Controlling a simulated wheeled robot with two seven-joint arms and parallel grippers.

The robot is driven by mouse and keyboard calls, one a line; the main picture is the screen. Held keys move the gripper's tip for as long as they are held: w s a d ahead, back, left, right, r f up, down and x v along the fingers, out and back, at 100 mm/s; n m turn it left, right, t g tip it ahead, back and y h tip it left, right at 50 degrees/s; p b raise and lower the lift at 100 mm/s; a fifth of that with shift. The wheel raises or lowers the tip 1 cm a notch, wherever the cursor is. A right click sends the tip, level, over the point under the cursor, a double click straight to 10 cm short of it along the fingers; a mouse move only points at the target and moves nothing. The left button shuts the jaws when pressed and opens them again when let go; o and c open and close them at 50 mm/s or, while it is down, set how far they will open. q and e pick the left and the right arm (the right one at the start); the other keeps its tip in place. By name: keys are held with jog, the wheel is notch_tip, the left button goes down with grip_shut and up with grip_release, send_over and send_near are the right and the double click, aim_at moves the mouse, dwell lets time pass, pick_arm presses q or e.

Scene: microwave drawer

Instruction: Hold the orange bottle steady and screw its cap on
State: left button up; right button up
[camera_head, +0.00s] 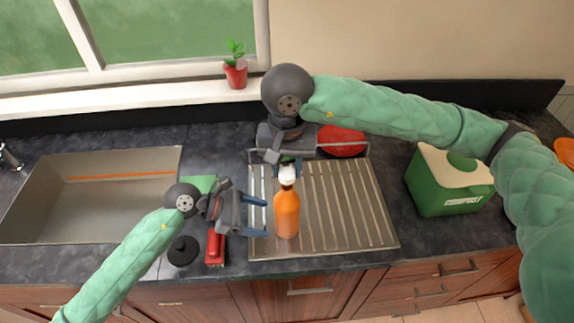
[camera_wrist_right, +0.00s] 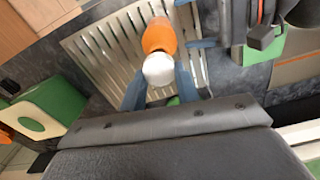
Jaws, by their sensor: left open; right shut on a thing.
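The orange bottle (camera_head: 287,214) stands upright on the ribbed metal drainboard (camera_head: 345,205). Its white cap (camera_head: 287,174) is on top of the neck; whether the threads are engaged cannot be seen. My right gripper (camera_head: 286,168) comes from behind and is shut on the cap. In the right wrist view, its blue fingers (camera_wrist_right: 159,76) flank the white cap, with the orange bottle (camera_wrist_right: 160,37) beyond. My left gripper (camera_head: 257,217) is open just left of the bottle, its two blue fingers pointing at the body, not around it.
A sink (camera_head: 95,195) lies at the left. A red brush-like object (camera_head: 215,248) and a dark round item (camera_head: 183,250) sit near the counter front. A red bowl (camera_head: 341,141) is behind the drainboard, a green box (camera_head: 447,185) to its right. A potted plant (camera_head: 235,72) stands on the sill.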

aim_at(283, 222)
pick_arm(q)
jog(key=shift+x, duration=3.85)
jog(key=c, duration=0.6)
